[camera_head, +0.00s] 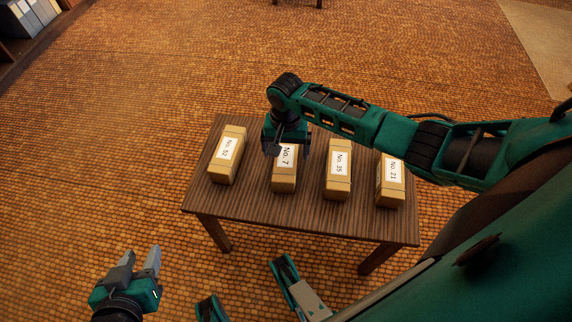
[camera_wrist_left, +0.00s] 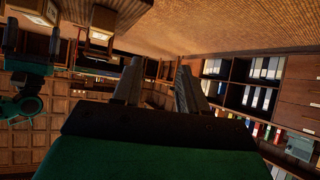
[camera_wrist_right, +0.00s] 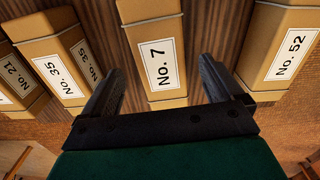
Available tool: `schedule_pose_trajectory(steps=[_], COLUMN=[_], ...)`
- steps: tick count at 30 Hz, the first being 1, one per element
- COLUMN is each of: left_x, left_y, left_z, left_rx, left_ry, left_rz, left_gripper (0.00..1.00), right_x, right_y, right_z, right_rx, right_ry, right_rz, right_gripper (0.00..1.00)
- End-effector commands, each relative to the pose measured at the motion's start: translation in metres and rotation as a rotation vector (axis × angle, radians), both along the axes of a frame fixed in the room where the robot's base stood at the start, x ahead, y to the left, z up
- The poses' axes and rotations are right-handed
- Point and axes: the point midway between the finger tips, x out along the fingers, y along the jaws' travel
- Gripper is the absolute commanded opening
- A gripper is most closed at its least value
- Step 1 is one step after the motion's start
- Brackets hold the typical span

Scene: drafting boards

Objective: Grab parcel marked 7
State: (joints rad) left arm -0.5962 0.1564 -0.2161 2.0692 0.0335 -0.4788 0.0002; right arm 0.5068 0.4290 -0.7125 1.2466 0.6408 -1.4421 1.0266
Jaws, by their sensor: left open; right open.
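The parcel marked No. 7 (camera_head: 285,178) is a tan box with a white label, standing on the brown wooden table, second from the left in the head view. My right gripper (camera_head: 287,146) is over its far end, open and empty. In the right wrist view the No. 7 parcel (camera_wrist_right: 157,58) lies ahead and between the two open fingers (camera_wrist_right: 160,90); I cannot tell the remaining gap. My left gripper (camera_head: 140,258) is open and empty, off the table at the lower left. Its fingers also show in the left wrist view (camera_wrist_left: 158,85).
Parcels No. 52 (camera_head: 227,155), No. 35 (camera_head: 337,170) and No. 21 (camera_head: 390,181) stand on the same table (camera_head: 255,207), with gaps between them. A shelf with binders (camera_head: 27,17) is at the far left. The tiled floor around the table is mostly clear.

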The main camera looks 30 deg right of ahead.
Motion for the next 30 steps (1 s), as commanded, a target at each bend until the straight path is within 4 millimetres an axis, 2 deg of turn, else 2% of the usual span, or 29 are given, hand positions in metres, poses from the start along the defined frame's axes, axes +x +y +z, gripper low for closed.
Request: schedule_pose_trajectory(steps=[5, 12, 16, 23, 30], left_x=[0.0, 0.001, 0.006, 0.009, 0.008], left_y=[0.0, -0.003, -0.009, -0.011, -0.011], left_z=[-0.006, -0.025, -0.02, -0.011, -0.012], left_rx=[0.0, -0.008, -0.023, -0.028, -0.026], left_ry=[0.0, 0.013, 0.004, -0.009, -0.009], left_rz=[0.0, -0.002, -0.004, -0.007, -0.008], left_gripper=[0.43, 0.43, 0.43, 0.43, 0.43], right_x=[0.001, 0.003, 0.003, 0.003, 0.003], right_y=[0.0, -0.001, -0.001, -0.001, -0.001], right_z=[-0.01, -0.043, -0.057, -0.056, -0.056], right_rx=[0.0, -0.001, 0.0, 0.001, 0.001], right_ry=[-0.001, -0.001, -0.002, -0.003, -0.003], right_rz=[0.0, 0.0, 0.001, 0.001, 0.0], right_gripper=[0.94, 0.94, 0.94, 0.94, 0.71])
